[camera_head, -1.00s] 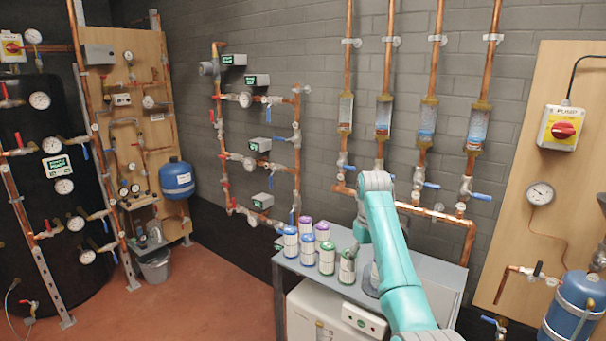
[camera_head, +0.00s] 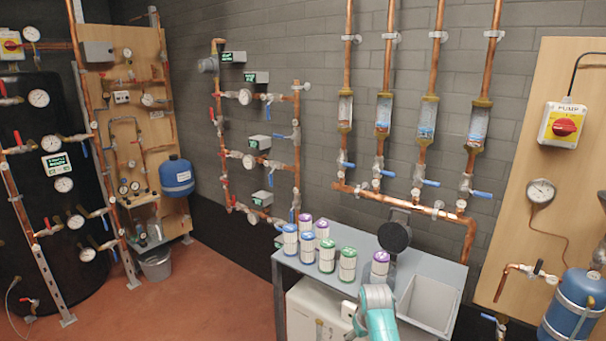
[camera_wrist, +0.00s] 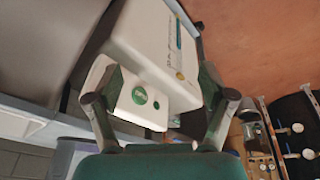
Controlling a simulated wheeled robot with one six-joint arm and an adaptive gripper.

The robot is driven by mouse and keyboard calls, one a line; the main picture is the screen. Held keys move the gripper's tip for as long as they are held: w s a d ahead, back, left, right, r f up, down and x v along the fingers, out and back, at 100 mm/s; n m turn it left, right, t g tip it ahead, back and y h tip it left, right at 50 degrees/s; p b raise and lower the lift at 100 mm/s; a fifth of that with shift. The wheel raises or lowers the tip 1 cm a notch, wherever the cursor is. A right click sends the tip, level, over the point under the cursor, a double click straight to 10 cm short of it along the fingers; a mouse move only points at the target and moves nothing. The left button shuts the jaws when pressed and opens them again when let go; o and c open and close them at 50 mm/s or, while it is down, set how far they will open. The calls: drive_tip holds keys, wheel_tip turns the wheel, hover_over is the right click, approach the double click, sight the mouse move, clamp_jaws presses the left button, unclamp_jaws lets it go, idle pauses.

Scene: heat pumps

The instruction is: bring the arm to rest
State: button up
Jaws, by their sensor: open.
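My teal arm (camera_head: 377,318) shows low in the head view, its upper end in front of the table's front side. In the wrist view my gripper (camera_wrist: 158,78) has its two dark fingers spread wide with nothing held between them. A white box with a round green sticker (camera_wrist: 140,95) shows beyond and between the fingers. I cannot tell the exact gap from the fingers to the box. The fingers are not clearly visible in the head view.
The grey table (camera_head: 345,287) holds several white canisters (camera_head: 327,257) with coloured lids, a dark round device (camera_head: 394,237) and a pale basin (camera_head: 428,304). A white cabinet (camera_head: 308,312) stands underneath. Copper pipes (camera_head: 400,198) line the wall behind. Red floor (camera_head: 215,285) is clear at left.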

drive_tip(key=s+f+m+t, duration=0.1)
drive_tip(key=s+f+t, duration=0.1)
drive_tip(key=s+f, duration=0.75)
drive_tip(key=s+f+t, duration=0.2)
drive_tip(key=s+f, duration=0.5)
drive_tip(key=s, duration=0.5)
drive_tip(key=s+t, duration=0.2)
drive_tip(key=s, duration=0.9)
drive_tip(key=s+r+m+t, duration=0.1)
drive_tip(key=s+r, duration=0.4)
drive_tip(key=s, duration=0.4)
drive_tip(key=s+r+t, duration=0.2)
drive_tip(key=s+r, duration=0.3)
drive_tip(key=s, duration=0.4)
drive_tip(key=s+r+t, duration=0.1)
drive_tip(key=s+r, duration=0.5)
drive_tip(key=r, duration=0.3)
drive_tip(key=s+d+r+m+t, duration=0.1)
drive_tip(key=s+r, duration=0.4)
drive_tip(key=r, duration=0.4)
drive_tip(key=shift+s+r+t, duration=0.3)
drive_tip(key=shift+s+r, duration=0.05)
drive_tip(key=shift+r, duration=0.05)
